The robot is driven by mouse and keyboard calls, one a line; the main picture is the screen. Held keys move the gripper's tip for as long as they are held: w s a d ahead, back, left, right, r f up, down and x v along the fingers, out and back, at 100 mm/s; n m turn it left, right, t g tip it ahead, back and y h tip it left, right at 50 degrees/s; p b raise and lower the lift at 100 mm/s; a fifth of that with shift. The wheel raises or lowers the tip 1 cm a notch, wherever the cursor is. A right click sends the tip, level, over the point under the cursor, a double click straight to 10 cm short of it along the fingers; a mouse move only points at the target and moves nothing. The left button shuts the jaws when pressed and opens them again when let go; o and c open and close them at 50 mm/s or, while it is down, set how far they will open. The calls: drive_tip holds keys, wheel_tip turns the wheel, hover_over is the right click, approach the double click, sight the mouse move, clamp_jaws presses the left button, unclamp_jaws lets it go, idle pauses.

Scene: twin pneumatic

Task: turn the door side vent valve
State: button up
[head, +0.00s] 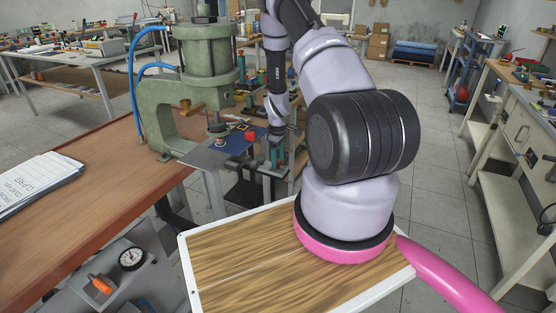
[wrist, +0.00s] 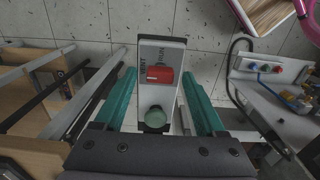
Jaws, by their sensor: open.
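In the wrist view a pale upright panel (wrist: 146,100) shows between my fingers. It carries a red valve handle (wrist: 159,74), lying roughly crosswise, with lettering that seems to read VENT and RUN. A round grey-green knob (wrist: 155,117) sits nearer on the same panel. My gripper (wrist: 157,80) is open, with one teal finger on each side of the panel. I see no clear contact with the handle. In the head view my gripper (head: 273,158) hangs beside the press. An orange lever (head: 100,286) is on a grey unit at lower left. I cannot tell which valve is door side.
A green press (head: 205,75) with blue hoses stands on the wooden bench (head: 120,165). A round gauge (head: 131,259) is beside the orange lever. In the wrist view a box with coloured buttons (wrist: 262,68) stands at right. Grey tiled floor (head: 440,150) is open at right.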

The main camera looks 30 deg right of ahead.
clamp_jaws()
drive_tip(key=shift+m, duration=0.4)
drive_tip(key=m, duration=1.3)
drive_tip(key=shift+m, duration=2)
